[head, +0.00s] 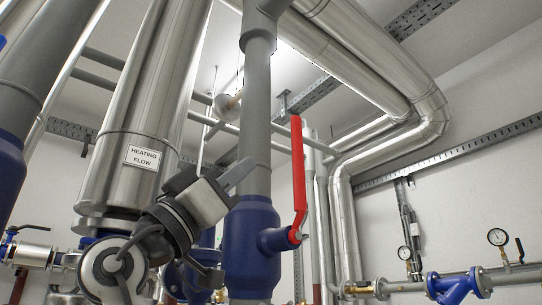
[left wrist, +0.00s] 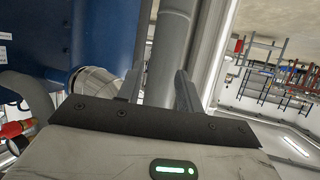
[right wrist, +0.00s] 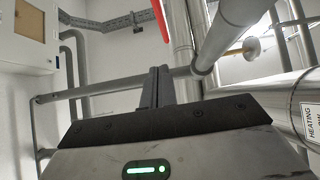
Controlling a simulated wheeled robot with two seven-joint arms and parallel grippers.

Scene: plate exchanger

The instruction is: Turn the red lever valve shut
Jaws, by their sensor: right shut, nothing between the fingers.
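The red lever (head: 298,165) stands upright beside the vertical grey pipe (head: 257,110) in the head view. Its lower end joins the stem on the right side of the blue valve body (head: 250,245). In the right wrist view, part of the red lever (right wrist: 161,20) shows at the top edge. My right gripper (head: 242,172) is shut and empty, left of the lever and apart from it, its fingertips seen against the grey pipe. Its fingers (right wrist: 158,85) are together in the right wrist view. My left gripper (left wrist: 158,82) shows only in the left wrist view, open, with no object visibly held.
A large metal-clad pipe labelled "HEATING FLOW" (head: 144,157) stands left of the valve. Clad pipes (head: 345,220) run behind the lever on the right. Gauges (head: 497,237) and a blue fitting (head: 455,285) sit at lower right. Open space lies right of the lever.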

